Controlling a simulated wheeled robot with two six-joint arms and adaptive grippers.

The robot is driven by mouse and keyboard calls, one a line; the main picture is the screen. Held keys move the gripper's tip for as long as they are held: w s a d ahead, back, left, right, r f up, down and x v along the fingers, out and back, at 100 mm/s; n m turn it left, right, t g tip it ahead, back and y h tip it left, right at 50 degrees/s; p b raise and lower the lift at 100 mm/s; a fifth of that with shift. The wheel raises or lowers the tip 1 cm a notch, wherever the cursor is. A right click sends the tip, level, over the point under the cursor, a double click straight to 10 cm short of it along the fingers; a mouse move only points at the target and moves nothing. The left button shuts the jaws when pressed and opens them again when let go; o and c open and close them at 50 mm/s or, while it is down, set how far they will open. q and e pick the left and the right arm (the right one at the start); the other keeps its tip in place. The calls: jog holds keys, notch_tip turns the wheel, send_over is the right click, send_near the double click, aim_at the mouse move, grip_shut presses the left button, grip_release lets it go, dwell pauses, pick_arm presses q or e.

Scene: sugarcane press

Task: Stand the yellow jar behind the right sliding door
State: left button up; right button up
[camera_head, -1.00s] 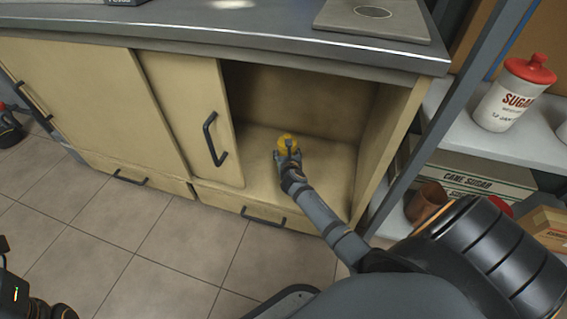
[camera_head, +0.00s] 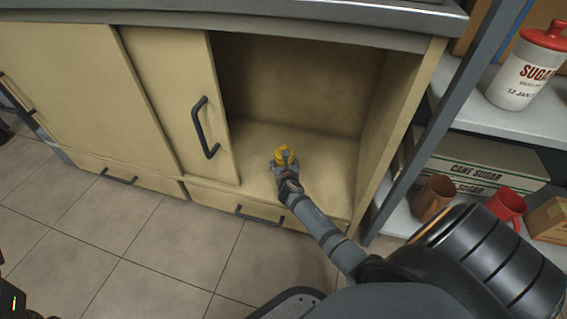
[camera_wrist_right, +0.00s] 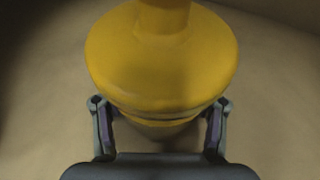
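The yellow jar (camera_head: 280,153) is inside the open right-hand part of the cabinet (camera_head: 300,75), upright, near the front of the cabinet floor. My right gripper (camera_head: 283,164) reaches in from the front and is around the jar. In the right wrist view the jar's wide yellow top (camera_wrist_right: 160,65) fills the middle, with a finger on each side; the finger contact is partly hidden below the rim. I cannot tell whether its base touches the floor. The right sliding door (camera_head: 180,95) with its black handle (camera_head: 204,128) is slid left.
The cabinet's right side wall (camera_head: 392,130) and a grey shelf post (camera_head: 440,125) stand right of my arm. A shelf holds a sugar jar (camera_head: 520,75), a cane sugar box (camera_head: 490,165) and mugs. Cabinet floor around and behind the jar is clear.

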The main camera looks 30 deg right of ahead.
jog(key=o, duration=0.4)
